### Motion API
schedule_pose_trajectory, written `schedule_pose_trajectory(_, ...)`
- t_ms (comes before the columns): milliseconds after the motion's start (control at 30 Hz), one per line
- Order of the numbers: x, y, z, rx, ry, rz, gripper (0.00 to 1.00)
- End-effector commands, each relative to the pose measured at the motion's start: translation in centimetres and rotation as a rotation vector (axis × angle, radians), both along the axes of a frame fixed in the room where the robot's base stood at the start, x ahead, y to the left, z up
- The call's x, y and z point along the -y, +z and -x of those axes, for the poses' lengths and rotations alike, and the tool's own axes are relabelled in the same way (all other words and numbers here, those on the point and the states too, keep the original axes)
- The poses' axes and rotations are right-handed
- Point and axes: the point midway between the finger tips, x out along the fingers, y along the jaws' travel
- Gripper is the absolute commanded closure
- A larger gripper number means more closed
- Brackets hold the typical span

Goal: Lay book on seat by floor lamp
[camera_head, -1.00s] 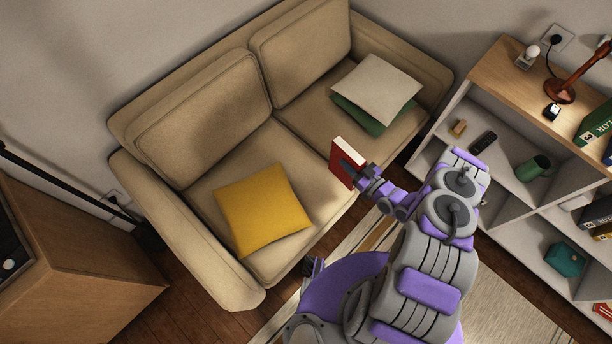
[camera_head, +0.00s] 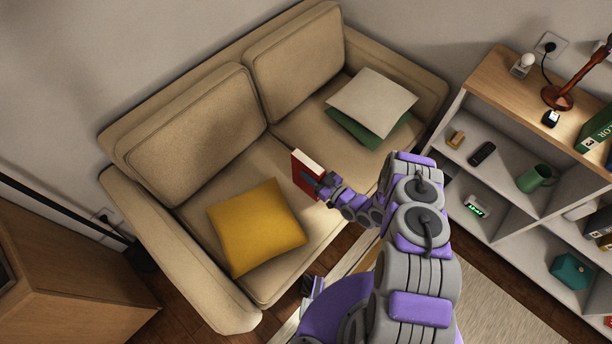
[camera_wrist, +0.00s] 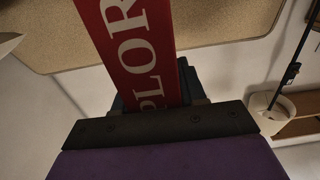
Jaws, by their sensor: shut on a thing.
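The red book (camera_head: 304,186) with white pages is held by my gripper (camera_head: 318,184) above the middle of the beige sofa (camera_head: 170,205). In the wrist view the book's red spine (camera_wrist: 135,50) with white letters rises from my gripper (camera_wrist: 160,98), which is shut on it. The book looks raised above the seat; the exact gap is unclear. A dark slanted pole (camera_head: 62,207), seemingly the floor lamp, stands left of the sofa; its top is out of view. The left seat (camera_head: 252,165) by that pole bears a yellow cushion (camera_head: 257,228).
A grey cushion (camera_head: 372,102) on a green one (camera_head: 358,133) lies on the right seat. A wooden cabinet (camera_head: 95,265) stands at lower left. A shelf unit (camera_head: 505,90) stands at right. Some bare seat shows behind and right of the yellow cushion.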

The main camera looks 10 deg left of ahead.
Motion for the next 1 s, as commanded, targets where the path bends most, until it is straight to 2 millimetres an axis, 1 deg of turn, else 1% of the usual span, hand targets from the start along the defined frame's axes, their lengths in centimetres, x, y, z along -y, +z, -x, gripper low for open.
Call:
schedule_pose_trajectory(33,-0.7,-0.2,-0.4,0.004,0.003,-0.001,1.00)
schedule_pose_trajectory(100,-1.5,-0.2,-0.9,0.003,0.001,0.001,1.00)
schedule_pose_trajectory(233,-2.3,-0.3,-1.2,0.002,-0.001,0.006,1.00)
schedule_pose_trajectory(333,-2.4,-1.0,-1.2,0.000,0.000,0.007,1.00)
schedule_pose_trajectory(500,-2.3,-3.2,-1.1,-0.001,0.000,0.005,1.00)
schedule_pose_trajectory(567,-2.3,-3.7,-1.2,0.002,0.000,0.005,1.00)
schedule_pose_trajectory(767,-2.0,-3.7,-1.3,0.002,-0.002,0.002,1.00)
schedule_pose_trajectory(933,-2.2,-3.9,-1.3,0.002,-0.001,0.005,1.00)
schedule_pose_trajectory(967,-2.2,-3.9,-1.3,0.001,-0.001,0.005,0.57)
schedule_pose_trajectory(1000,-2.2,-3.9,-1.3,0.002,-0.001,0.007,0.53)
